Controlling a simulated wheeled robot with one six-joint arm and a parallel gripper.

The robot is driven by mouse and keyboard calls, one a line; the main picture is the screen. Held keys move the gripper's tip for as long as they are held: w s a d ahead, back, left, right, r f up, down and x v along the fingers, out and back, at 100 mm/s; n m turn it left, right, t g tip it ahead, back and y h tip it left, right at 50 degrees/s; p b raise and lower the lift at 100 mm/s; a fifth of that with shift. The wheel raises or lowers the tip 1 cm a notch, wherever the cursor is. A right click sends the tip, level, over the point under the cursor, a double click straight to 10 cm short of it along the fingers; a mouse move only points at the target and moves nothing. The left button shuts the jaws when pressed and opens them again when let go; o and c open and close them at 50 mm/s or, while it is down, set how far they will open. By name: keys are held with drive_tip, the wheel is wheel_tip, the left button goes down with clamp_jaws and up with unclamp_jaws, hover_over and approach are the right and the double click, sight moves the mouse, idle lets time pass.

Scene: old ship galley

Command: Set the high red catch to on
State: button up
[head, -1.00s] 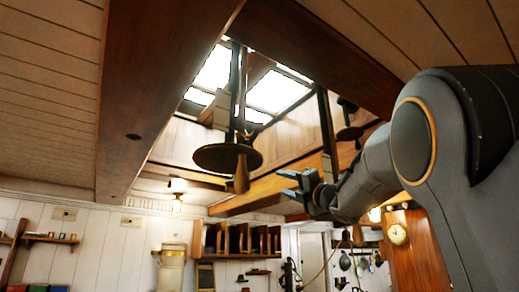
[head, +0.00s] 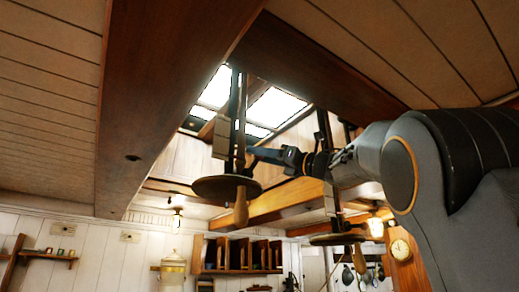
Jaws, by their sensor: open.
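I cannot make out a red catch in the head view; it may be hidden or out of frame. My gripper (head: 252,156) is raised under the skylight opening and points left. Its open fingers appear next to the dark upright post (head: 236,120) above a round dark disc (head: 227,187). I cannot tell whether they touch the post. A wooden handle (head: 241,207) hangs from this disc. A second disc (head: 337,239) with a wooden handle hangs lower at the right, below my arm.
Thick wooden beams (head: 170,90) frame the skylight (head: 275,107) on the left and top right. A shelf rack (head: 236,255) and a lantern (head: 173,268) are on the far wall. A lit lamp (head: 376,227) and a clock (head: 401,249) are at the right.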

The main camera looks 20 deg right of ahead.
drive_tip(key=shift+w+a+r, duration=0.1)
drive_tip(key=shift+w+a, duration=0.2)
clamp_jaws()
